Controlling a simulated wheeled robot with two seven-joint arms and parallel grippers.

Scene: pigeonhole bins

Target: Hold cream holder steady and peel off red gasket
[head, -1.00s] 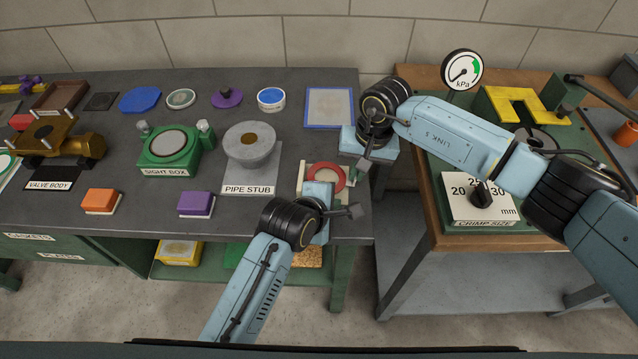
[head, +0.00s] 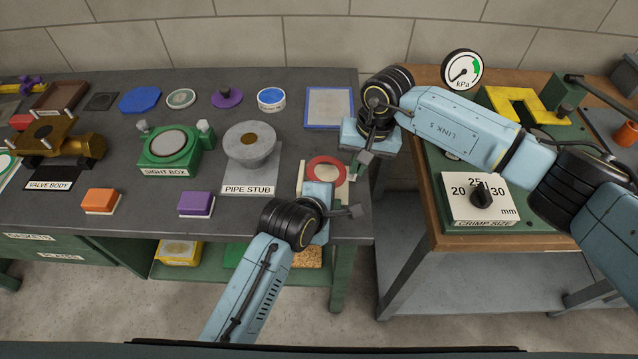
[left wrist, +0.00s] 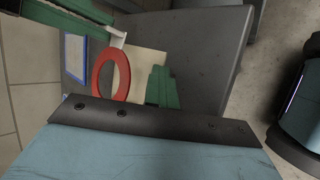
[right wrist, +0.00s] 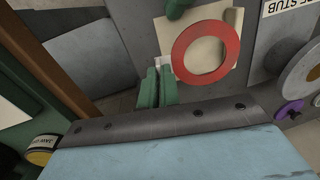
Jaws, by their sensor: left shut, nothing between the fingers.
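The red gasket (head: 326,160) is a flat ring with a pale tab. In the left wrist view the ring (left wrist: 98,78) overhangs one edge of the cream holder (left wrist: 146,64). In the right wrist view the ring (right wrist: 234,50) also sits off-centre, seemingly raised above the holder (right wrist: 169,28). My right gripper (right wrist: 158,72) has its green fingers close together at the pale tab, apparently gripping it. My left gripper (left wrist: 162,82) is shut and empty, its fingertips at the holder's edge; whether they press on it is unclear. The left wrist hides part of the holder in the head view.
The pipe stub (head: 250,150) stands left of the holder. A blue-framed panel (head: 329,107) lies behind it. The dark bench ends just right of the holder. A gap separates it from the wooden bench with the crimp size dial (head: 480,200).

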